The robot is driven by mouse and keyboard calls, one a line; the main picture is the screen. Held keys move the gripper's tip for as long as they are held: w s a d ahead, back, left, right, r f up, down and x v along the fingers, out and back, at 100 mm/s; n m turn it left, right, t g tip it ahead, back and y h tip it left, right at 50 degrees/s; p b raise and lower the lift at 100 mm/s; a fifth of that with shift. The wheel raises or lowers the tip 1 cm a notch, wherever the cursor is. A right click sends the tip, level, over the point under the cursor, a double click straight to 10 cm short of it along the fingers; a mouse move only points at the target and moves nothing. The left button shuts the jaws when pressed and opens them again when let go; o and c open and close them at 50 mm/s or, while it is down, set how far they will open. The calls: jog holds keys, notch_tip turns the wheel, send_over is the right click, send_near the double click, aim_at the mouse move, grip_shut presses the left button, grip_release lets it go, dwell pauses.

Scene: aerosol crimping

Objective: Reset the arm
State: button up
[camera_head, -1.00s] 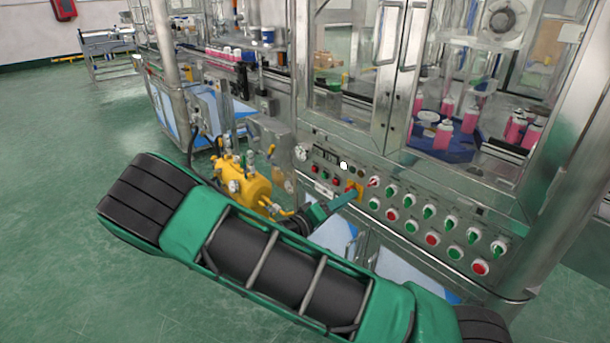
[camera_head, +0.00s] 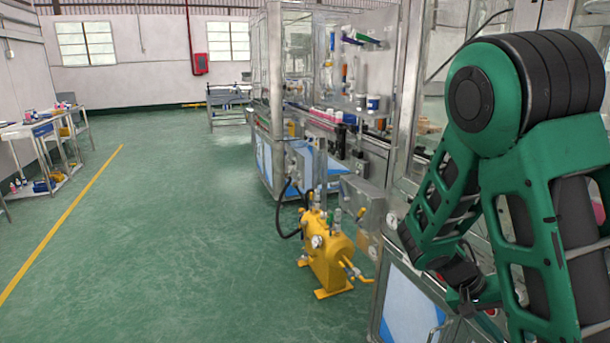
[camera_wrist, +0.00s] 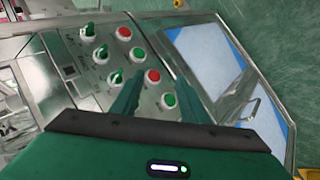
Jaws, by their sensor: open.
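My gripper shows in the wrist view (camera_wrist: 162,100) with its two green fingers apart and nothing between them but the panel behind. It faces the machine's control panel (camera_wrist: 70,70), which has red and green buttons and green-handled switches. A red button (camera_wrist: 152,77) and a green button (camera_wrist: 169,100) appear between the fingers; I cannot tell how near they are. In the head view my green and black arm is folded at the right. The gripper end (camera_head: 470,300) is low by the machine front, partly hidden by my arm.
A yellow tank (camera_head: 328,258) with valves stands on the floor beside the machine. A steel machine with a conveyor (camera_head: 335,118) runs along the right. Tables with bottles (camera_head: 40,125) stand at the far left. The green floor (camera_head: 180,220) between is clear.

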jog(key=s+a+r+t+y, duration=0.1)
jog(key=s+r+y, duration=0.3)
jog(key=s, duration=0.4)
jog(key=s+a+r+t+y, duration=0.2)
jog(key=s+a+r+y, duration=0.2)
jog(key=s+r, duration=0.3)
jog(key=shift+s+a+n+y, duration=0.3)
jog(key=shift+s+n, duration=0.1)
jog(key=shift+s, duration=0.55)
jog(key=shift+w+f, duration=0.3)
jog(key=shift+w, duration=0.3)
jog(key=shift+c, duration=1.2)
